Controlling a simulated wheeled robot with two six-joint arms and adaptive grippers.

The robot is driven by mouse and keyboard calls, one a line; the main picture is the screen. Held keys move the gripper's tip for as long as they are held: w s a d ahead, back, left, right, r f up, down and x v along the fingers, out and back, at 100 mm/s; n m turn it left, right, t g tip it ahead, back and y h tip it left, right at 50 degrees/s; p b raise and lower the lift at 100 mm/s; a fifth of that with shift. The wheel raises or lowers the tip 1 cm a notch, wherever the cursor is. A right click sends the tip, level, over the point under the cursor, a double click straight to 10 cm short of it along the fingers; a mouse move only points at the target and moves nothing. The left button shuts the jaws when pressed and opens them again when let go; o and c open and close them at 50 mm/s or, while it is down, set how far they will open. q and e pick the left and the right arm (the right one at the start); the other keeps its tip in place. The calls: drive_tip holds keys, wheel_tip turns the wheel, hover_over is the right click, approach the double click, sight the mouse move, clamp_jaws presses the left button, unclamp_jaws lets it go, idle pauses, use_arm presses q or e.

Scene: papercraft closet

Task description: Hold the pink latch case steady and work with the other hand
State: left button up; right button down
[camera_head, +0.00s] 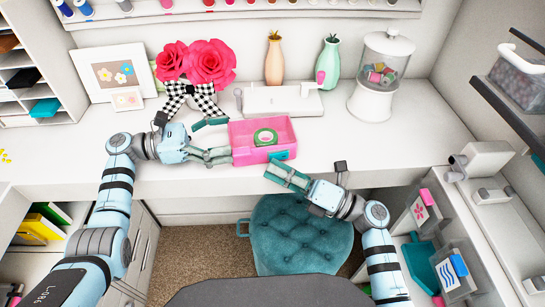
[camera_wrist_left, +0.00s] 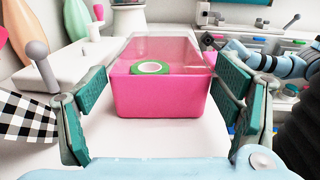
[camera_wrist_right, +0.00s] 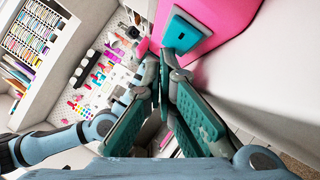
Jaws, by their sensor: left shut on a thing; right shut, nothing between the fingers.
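The pink latch case (camera_head: 255,152) sits near the desk's front edge, with clear pink upper walls. A green tape roll (camera_head: 265,137) shows inside it. A teal latch (camera_head: 283,155) is on its front right side; it also shows in the right wrist view (camera_wrist_right: 182,30). My left gripper (camera_head: 212,140) is at the case's left end, its fingers spread wide and shut on the case (camera_wrist_left: 165,98); the exact contact is hard to see. My right gripper (camera_head: 278,173) is shut and empty, its fingertips just in front of and below the latch.
Behind the case stand a white machine (camera_head: 280,100), two vases (camera_head: 274,62) and a glass jar (camera_head: 382,65). A flower pot with a checkered bow (camera_head: 188,98) is close to the left gripper. A teal stool (camera_head: 298,235) is below. The desk to the right is clear.

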idle(0.5)
drive_tip(key=shift+s+d, duration=0.2)
drive_tip(key=shift+s, duration=0.45)
drive_tip(key=s, duration=0.1)
drive_tip(key=s+d, duration=0.1)
drive_tip(key=s, duration=0.2)
drive_tip(key=shift+s+d, duration=0.3)
drive_tip(key=shift+s, duration=0.05)
use_arm(q)
drive_tip(key=o, duration=0.9)
drive_tip(key=shift+w, duration=0.1)
use_arm(e)
drive_tip(key=shift+w, duration=0.1)
use_arm(q)
drive_tip(key=shift+o, duration=0.8)
